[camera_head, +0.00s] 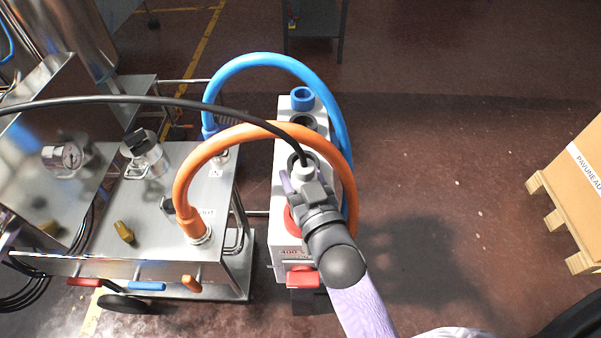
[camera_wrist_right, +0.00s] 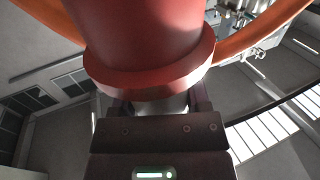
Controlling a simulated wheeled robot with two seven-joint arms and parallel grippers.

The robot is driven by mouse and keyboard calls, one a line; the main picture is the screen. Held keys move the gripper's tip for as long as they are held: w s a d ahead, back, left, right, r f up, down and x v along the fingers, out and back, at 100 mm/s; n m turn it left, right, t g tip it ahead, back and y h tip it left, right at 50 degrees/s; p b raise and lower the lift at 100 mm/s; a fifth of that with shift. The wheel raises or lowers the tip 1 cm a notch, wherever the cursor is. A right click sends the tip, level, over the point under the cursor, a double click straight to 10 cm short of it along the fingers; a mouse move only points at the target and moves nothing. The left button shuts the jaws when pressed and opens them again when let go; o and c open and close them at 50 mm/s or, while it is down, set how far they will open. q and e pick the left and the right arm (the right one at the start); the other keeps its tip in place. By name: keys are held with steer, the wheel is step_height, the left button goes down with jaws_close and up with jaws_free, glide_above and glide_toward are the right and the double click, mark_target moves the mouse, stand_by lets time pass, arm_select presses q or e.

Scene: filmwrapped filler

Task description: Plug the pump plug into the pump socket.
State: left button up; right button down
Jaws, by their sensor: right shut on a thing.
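My right gripper (camera_head: 302,182) is shut on the pump plug (camera_head: 305,170), a pale grey plug with a black cable rising from its top. It holds the plug over the white box, at a dark round socket (camera_head: 293,160). The gripper and plug cover much of this socket, so I cannot tell whether the plug is seated. In the right wrist view, a large red flanged cylinder (camera_wrist_right: 150,65) fills the space before the gripper (camera_wrist_right: 160,108) and hides most of the fingertips. A pale part shows between the fingers. My left gripper is not in view.
The white box (camera_head: 281,185) also carries a blue socket (camera_head: 302,98) and a red ring (camera_head: 291,218). A blue hose (camera_head: 265,60) and an orange hose (camera_head: 190,168) arch around it. A steel cart (camera_head: 120,205) stands left. A pallet box (camera_head: 580,175) stands right, with clear floor between.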

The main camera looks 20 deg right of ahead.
steer(key=shift+f+b, duration=0.3)
steer(key=shift+f, duration=0.15)
steer(key=shift+f+b, duration=0.7)
steer(key=shift+f, duration=0.25)
jaws_free()
steer(key=s+p, duration=0.1)
steer(key=s, duration=0.9)
steer(key=shift+d, duration=0.4)
